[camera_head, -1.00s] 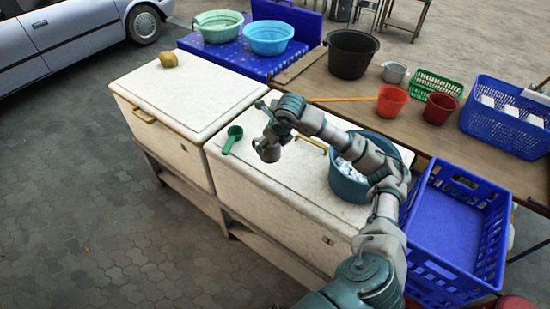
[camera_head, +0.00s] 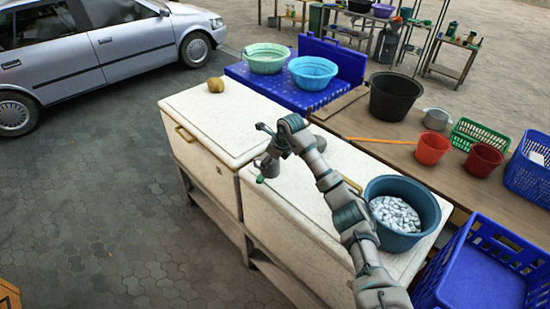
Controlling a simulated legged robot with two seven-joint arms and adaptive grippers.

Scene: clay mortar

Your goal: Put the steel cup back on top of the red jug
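A small grey metal cup with a handle (camera_head: 436,119) stands on the brown table at the right, behind two red vessels. One is an orange-red vessel (camera_head: 432,148), the other a darker red one (camera_head: 483,159); I cannot tell which is the red jug. The cup is apart from both. My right arm reaches in from the bottom right. Its gripper (camera_head: 265,170) is low over the white chest lid, far left of the cup. Its fingers are too small to read; a bit of green shows at them. My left gripper is not in view.
A blue tub with white pieces (camera_head: 405,212) stands on the chest (camera_head: 300,215) beside my forearm. A black bucket (camera_head: 396,96), a green basket (camera_head: 478,135) and an orange stick (camera_head: 380,140) are on the table. A blue crate (camera_head: 485,275) is at the lower right.

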